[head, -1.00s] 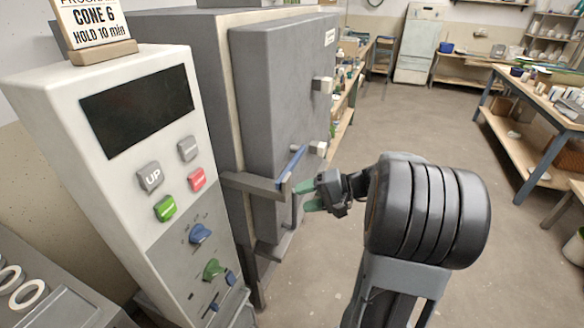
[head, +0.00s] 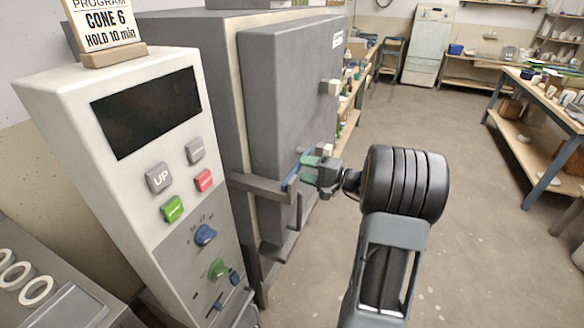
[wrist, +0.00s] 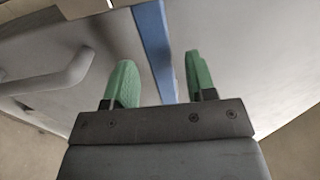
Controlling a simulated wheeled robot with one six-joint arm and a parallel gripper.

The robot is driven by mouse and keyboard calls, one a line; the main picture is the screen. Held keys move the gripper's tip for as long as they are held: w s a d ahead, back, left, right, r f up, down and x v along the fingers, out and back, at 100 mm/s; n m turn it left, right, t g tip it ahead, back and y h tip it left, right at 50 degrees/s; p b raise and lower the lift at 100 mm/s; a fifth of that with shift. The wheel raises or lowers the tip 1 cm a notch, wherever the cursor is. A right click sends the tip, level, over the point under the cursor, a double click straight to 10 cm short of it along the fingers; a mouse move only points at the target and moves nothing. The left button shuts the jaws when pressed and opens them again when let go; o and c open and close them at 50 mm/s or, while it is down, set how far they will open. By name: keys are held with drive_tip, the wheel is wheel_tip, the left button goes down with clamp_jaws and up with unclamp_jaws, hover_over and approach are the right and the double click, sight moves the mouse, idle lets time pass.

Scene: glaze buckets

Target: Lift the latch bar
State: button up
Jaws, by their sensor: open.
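The latch bar (head: 291,178) is a thin blue bar on the front of the grey kiln door, tilted, by a grey bracket (head: 255,185). My gripper (head: 304,169) is at the bar, with its green fingers apart. In the wrist view the blue latch bar (wrist: 154,42) runs down between the two fingertips of my gripper (wrist: 160,72), with a gap on each side. Whether the bar is deep between the fingers or just beyond them I cannot tell. Part of the bar is hidden behind the fingers in the head view.
A grey door handle (wrist: 55,75) shows to the left of the fingers in the wrist view. The white control panel (head: 140,170) stands to the left of the kiln door (head: 290,90). Open floor (head: 460,170) lies to the right, with a workbench (head: 545,110) beyond.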

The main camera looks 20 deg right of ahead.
drive_tip(key=shift+x, duration=1.45)
clamp_jaws()
